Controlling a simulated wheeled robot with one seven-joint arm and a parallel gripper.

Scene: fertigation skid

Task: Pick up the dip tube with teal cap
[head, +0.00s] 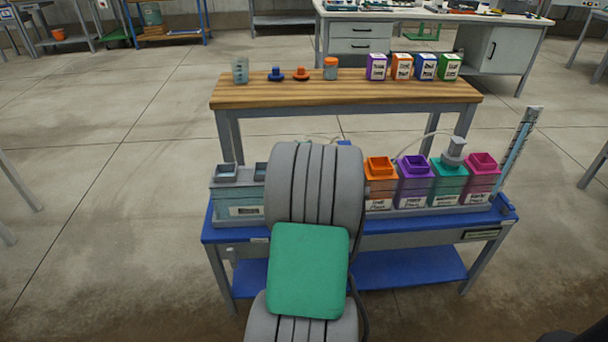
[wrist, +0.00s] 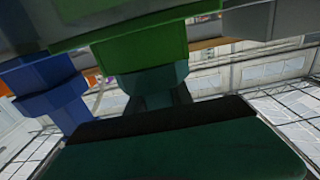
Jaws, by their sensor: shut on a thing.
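In the head view my own arm hides my gripper and whatever is in it. In the wrist view my gripper (wrist: 158,100) is shut on a stepped green and teal piece (wrist: 154,78), which appears to be the teal cap of the dip tube. The tube itself cannot be made out. A similar stepped blue piece (wrist: 50,95) is apart from it at the left of the wrist view.
The blue bench (head: 410,268) carries orange (head: 380,186), purple (head: 414,188), teal (head: 447,188) and pink (head: 481,184) tanks. A grey fitting (head: 453,152) with a hose tops the teal tank. A tall clear gauge (head: 518,150) stands right. A wooden table (head: 345,92) is behind.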

